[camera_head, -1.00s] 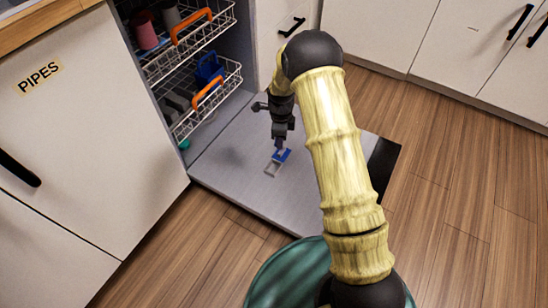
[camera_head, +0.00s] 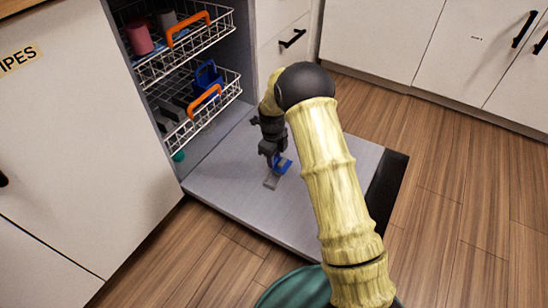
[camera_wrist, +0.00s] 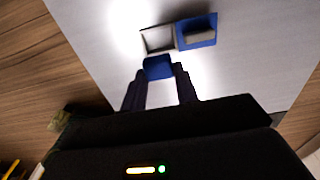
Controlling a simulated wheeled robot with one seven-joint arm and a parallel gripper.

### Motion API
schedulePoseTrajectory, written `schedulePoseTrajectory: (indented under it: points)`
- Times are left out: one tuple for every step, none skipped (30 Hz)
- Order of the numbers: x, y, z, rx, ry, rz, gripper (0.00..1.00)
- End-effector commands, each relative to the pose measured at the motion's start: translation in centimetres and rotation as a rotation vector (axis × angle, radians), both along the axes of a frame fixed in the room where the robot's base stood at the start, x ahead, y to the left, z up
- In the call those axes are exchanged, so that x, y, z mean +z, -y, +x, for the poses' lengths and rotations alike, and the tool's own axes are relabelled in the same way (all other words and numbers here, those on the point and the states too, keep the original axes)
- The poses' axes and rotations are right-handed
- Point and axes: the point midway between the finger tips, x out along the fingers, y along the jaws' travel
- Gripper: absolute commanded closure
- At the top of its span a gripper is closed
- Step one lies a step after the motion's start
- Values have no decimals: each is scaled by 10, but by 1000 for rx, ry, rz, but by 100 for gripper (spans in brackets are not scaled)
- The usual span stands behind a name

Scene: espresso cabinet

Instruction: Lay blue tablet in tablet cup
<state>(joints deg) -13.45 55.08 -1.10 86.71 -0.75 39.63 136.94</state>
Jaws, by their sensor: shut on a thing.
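My gripper (camera_wrist: 160,72) is shut on the blue tablet (camera_wrist: 157,67), a small blue block between its fingertips in the wrist view. The tablet cup is a small grey open frame (camera_wrist: 158,40) with a blue flap (camera_wrist: 197,31), holding a grey inset, beside it on the right. In the wrist view the tablet shows just below the frame's near edge; I cannot tell its height above it. In the head view my gripper (camera_head: 273,158) points down at the cup (camera_head: 271,182) on the open door, and the tablet cannot be told apart from the blue flap there.
The open dishwasher door (camera_head: 225,195) lies flat, with bare room around the cup. Two wire racks with orange handles (camera_head: 205,103) stand at the back left, holding cups and a blue basket (camera_head: 208,76). A white cabinet front (camera_head: 75,150) borders the door at left.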

Motion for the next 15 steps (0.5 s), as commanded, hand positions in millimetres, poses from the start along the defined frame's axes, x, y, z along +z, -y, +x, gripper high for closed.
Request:
schedulePoseTrajectory:
  points:
    - [-5, 0, 0, 0, 0, 0, 91]
    - [-7, 0, 0, 0, 0, 0, 91]
    - [-9, 0, 0, 0, 0, 0, 91]
    - [-12, 0, 0, 0, 0, 0, 91]
    - [-14, 0, 0, 1, 0, 0, 91]
    - [-17, 1, 0, 1, 0, 0, 91]
    - [-20, 1, 0, 1, 0, 0, 91]
    - [-22, 1, -1, 1, 0, 0, 91]
    - [-26, 1, -1, 1, 0, 0, 91]
    - [-28, 1, -1, 1, 0, 0, 91]
    - [-30, 1, -1, 0, 0, 0, 91]
    - [-33, 2, -1, 0, 0, 0, 91]
    - [-36, 2, -1, 0, 0, 0, 91]
    - [-38, 2, -1, 0, 0, 0, 91]
    - [-41, 2, -1, 0, 0, 0, 91]
